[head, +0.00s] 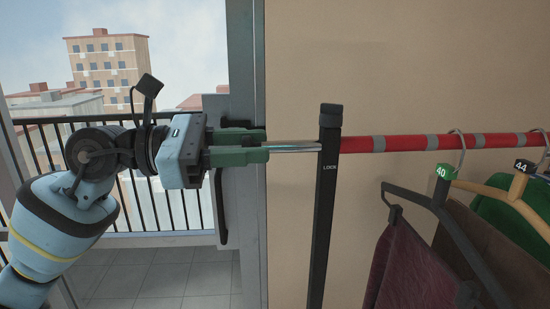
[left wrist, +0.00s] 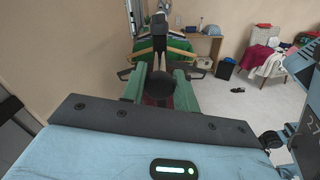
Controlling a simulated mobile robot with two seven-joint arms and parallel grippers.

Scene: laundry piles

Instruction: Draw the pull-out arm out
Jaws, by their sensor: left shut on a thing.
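The pull-out arm (head: 295,147) is a thin silver rod that sticks out to the left from a black upright post (head: 326,200) marked LOCK. My left gripper (head: 264,147) has its green fingers closed around the rod's outer end, left of the post. In the left wrist view a round black knob (left wrist: 159,87) sits between the two green fingers. A short length of bare rod shows between the fingertips and the post. My right gripper is in neither view.
A red rail (head: 400,143) with grey bands runs right from the post, holding hangers tagged 40 (head: 443,171) and 44 (head: 523,166) with clothes. Behind my left gripper are a door frame and a balcony railing (head: 180,205). A draped chair (left wrist: 262,48) stands farther off.

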